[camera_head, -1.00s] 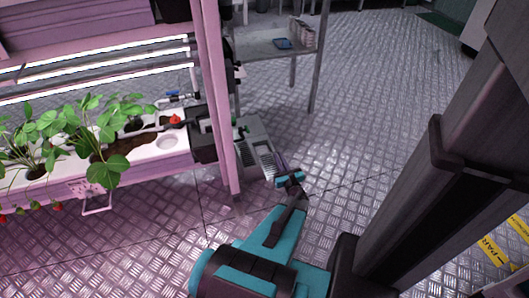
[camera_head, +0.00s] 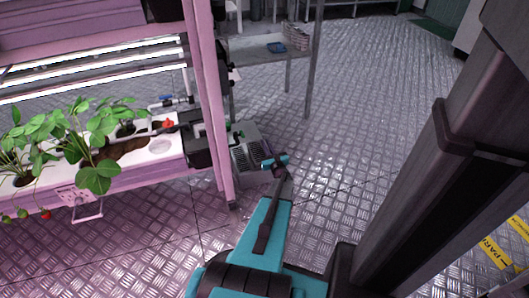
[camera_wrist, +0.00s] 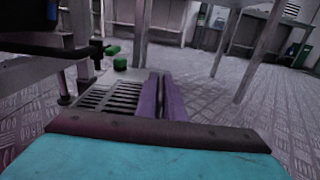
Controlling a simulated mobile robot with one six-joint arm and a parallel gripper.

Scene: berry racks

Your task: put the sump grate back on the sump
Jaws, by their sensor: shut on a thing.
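The sump grate (camera_head: 249,156) is a grey slotted panel beside the rack's front post. In the wrist view the slotted grate (camera_wrist: 112,98) lies just left of my fingers. My gripper (camera_head: 276,161), teal with purple fingers, is at the grate's right edge in the head view. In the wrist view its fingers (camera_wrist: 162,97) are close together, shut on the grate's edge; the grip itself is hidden. The grey sump box (camera_head: 244,133) is just behind the grate in the head view. I cannot tell whether the grate rests on the sump or is held above it.
The rack post (camera_head: 214,110) stands close left of the grate. A white planting trough (camera_head: 165,163) with strawberry plants is further left. Green fittings (camera_wrist: 119,63) show beyond the grate. A metal side table (camera_head: 262,48) stands behind.

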